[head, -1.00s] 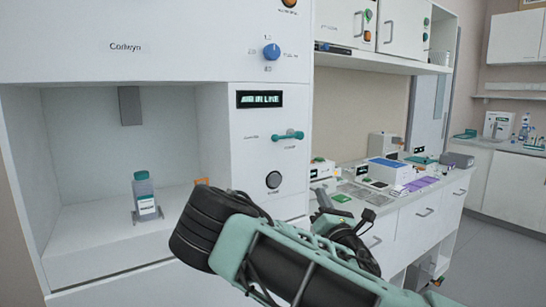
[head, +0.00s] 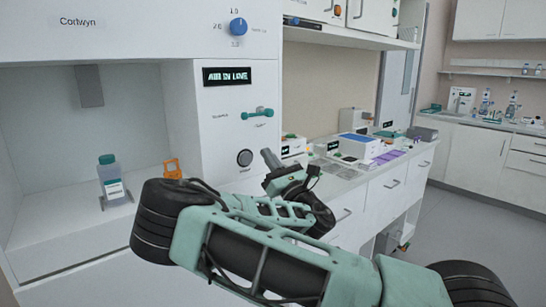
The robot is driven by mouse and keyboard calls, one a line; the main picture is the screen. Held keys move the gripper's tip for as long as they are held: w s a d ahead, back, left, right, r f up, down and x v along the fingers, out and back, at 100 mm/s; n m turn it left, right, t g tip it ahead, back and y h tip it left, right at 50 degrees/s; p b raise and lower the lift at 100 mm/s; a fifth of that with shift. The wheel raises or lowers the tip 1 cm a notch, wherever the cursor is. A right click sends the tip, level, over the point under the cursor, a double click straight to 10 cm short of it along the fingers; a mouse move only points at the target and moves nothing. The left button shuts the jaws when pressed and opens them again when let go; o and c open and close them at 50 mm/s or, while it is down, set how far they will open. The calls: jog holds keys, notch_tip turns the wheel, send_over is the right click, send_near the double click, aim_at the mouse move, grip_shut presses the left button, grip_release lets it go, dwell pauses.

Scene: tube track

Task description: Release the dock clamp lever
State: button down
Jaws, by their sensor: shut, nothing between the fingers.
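A teal lever (head: 257,113) with rounded ends sits roughly level on the white front panel, under the display. Its label is too small to read, so I cannot tell for sure that it is the dock clamp lever. A small orange loop-shaped part (head: 173,169) stands in the open bay beside a bottle; its lower part is partly hidden by my arm. My gripper (head: 268,157) is dark, shut and empty. In the picture it is below and slightly right of the teal lever, apart from it.
A capped bottle (head: 112,178) stands in a holder in the bay. A blue knob (head: 238,27), a display (head: 226,76) and a round black knob (head: 245,158) are on the white machine. A bench (head: 352,176) with several instruments runs to the right.

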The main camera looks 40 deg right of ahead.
aim_at(257, 114)
jog(key=w+r+p, duration=0.4)
jog(key=w+r, duration=0.1)
jog(key=r, duration=0.2)
jog(key=shift+w, duration=0.2)
